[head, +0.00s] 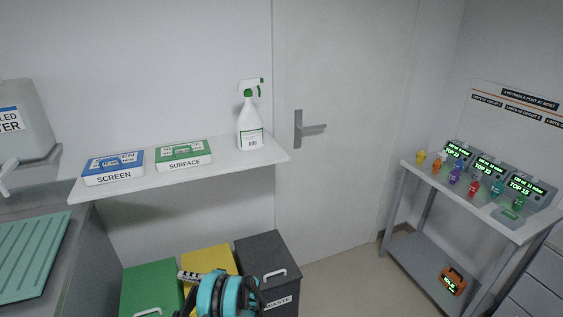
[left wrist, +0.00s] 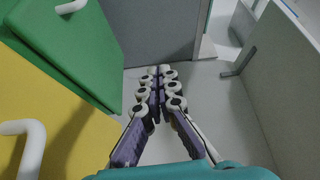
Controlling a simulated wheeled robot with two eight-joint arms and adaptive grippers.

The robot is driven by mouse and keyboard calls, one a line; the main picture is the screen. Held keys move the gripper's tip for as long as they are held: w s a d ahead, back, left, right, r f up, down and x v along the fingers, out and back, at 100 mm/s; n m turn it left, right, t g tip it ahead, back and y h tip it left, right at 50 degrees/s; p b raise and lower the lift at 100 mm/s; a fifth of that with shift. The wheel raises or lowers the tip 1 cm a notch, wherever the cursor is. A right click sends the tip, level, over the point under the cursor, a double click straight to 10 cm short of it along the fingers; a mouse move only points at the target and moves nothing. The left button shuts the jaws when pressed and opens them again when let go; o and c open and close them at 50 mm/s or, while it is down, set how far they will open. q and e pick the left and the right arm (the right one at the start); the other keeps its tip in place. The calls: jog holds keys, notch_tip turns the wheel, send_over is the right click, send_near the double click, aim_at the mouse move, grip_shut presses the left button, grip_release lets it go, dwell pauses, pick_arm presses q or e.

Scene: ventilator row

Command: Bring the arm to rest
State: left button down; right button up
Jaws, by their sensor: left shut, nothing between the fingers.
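My left gripper (left wrist: 158,72) is shut and empty in the left wrist view, its pale, dark-jointed fingers together over bare floor. In the head view my left gripper (head: 187,276) shows low in the picture, in front of the yellow bin, with my teal and black wrist beside it. Nothing is held. My right gripper is in neither view.
A green bin (head: 150,284), yellow bin (head: 212,256) and dark waste bin (head: 268,262) stand close to my left arm. Above is a white shelf (head: 225,163) with two boxes and a spray bottle (head: 249,124). A grey trolley (head: 462,202) stands right; floor between is clear.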

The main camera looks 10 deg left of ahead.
pick_arm(q)
jog(key=s+d+r+m+t+h, duration=0.15)
jog(key=d+r+h, duration=0.3)
jog(key=r, duration=0.55)
jog(key=s+d+r+t+h, duration=0.1)
jog(key=d+r+t+h, duration=0.3)
jog(key=r, duration=0.6)
jog(key=s+d+r+t+h, duration=0.2)
jog(key=s+d+h, duration=0.8)
jog(key=s+d, duration=0.9)
jog(key=s, duration=0.4)
jog(key=shift+d+r, duration=0.2)
jog(key=shift+d, duration=0.15)
jog(key=shift+n, duration=0.25)
